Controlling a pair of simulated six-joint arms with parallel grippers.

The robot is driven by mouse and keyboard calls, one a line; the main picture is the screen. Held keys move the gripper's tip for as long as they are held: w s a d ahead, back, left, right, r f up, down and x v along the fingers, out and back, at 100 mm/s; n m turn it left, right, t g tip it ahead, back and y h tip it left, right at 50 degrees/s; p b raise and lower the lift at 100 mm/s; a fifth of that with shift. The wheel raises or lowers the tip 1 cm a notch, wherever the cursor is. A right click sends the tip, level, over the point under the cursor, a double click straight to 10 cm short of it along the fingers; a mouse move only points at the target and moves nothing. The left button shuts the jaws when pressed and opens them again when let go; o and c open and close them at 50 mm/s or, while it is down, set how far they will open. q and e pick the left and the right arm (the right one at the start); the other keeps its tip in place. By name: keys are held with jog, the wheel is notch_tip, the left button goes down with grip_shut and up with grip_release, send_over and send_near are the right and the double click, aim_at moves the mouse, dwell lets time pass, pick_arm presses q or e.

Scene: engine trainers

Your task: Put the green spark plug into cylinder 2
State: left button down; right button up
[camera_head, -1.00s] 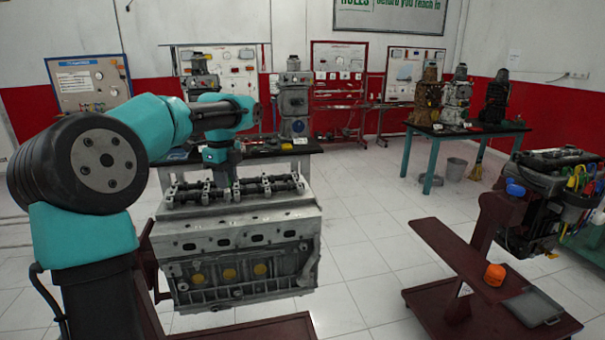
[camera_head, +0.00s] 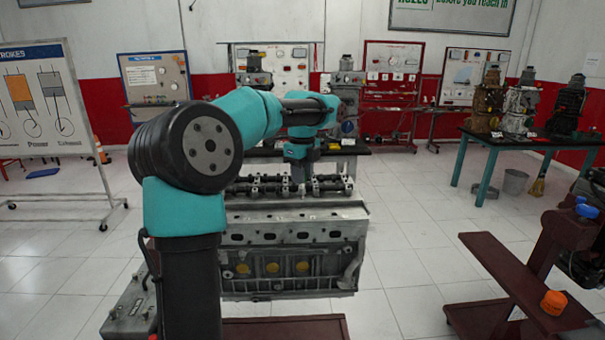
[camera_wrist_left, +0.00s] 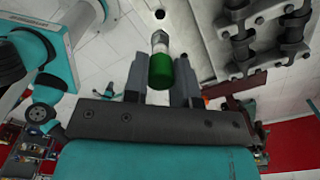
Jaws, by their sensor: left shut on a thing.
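My left gripper (camera_head: 302,188) reaches down over the engine block (camera_head: 290,225) in the head view, close to the camshafts on top. In the left wrist view, my left gripper (camera_wrist_left: 158,78) is shut on the green spark plug (camera_wrist_left: 161,70). The plug's green end is towards the gripper, and its pale metal end points away, towards a dark round hole (camera_wrist_left: 160,14) in a light surface. The plug shows apart from that hole. The plug is too small or hidden in the head view. I cannot tell which hole is cylinder 2. My right gripper is in neither view.
Camshafts (camera_wrist_left: 268,38) stand close to the right of the plug in the left wrist view. A dark red stand (camera_head: 530,280) with an orange part (camera_head: 553,302) is at the right. A whiteboard (camera_head: 45,115) stands at the left.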

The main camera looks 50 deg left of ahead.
aim_at(303, 189)
pick_arm(q)
jog(key=shift+f, duration=2.65)
jog(key=shift+f, duration=0.9)
jog(key=c, duration=0.8)
grip_release()
jog(key=shift+c, duration=0.2)
jog(key=shift+r, duration=0.1)
notch_tip(303, 189, up, 17)
jog(key=shift+r, duration=0.15)
